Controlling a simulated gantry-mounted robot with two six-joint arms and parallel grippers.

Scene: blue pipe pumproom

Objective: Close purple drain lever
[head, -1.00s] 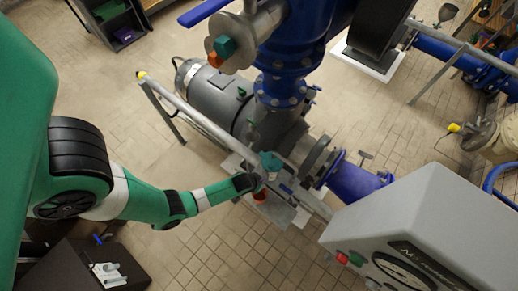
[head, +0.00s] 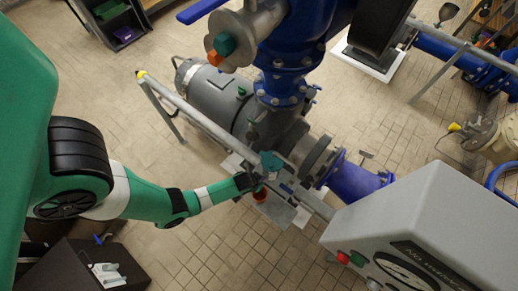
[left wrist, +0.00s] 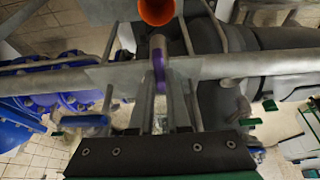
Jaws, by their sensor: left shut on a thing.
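The purple drain lever (left wrist: 159,66) shows in the left wrist view as a narrow purple strip at the front of a grey pipe piece, below an orange cup-like part (left wrist: 156,10). My left gripper (left wrist: 160,92) reaches up to it from the bottom of that view, one finger on each side, and is shut on it. In the head view my left gripper (head: 258,184) is at the grey rail in front of the pump, close to a teal part and a red part (head: 260,195). The lever cannot be made out there. My right gripper is in neither view.
A grey horizontal rail (head: 200,120) crosses in front of the grey pump motor (head: 212,88). Blue pipework (head: 285,60) rises behind it. A large grey cabinet (head: 420,210) stands at lower right. Tiled floor is open at lower middle.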

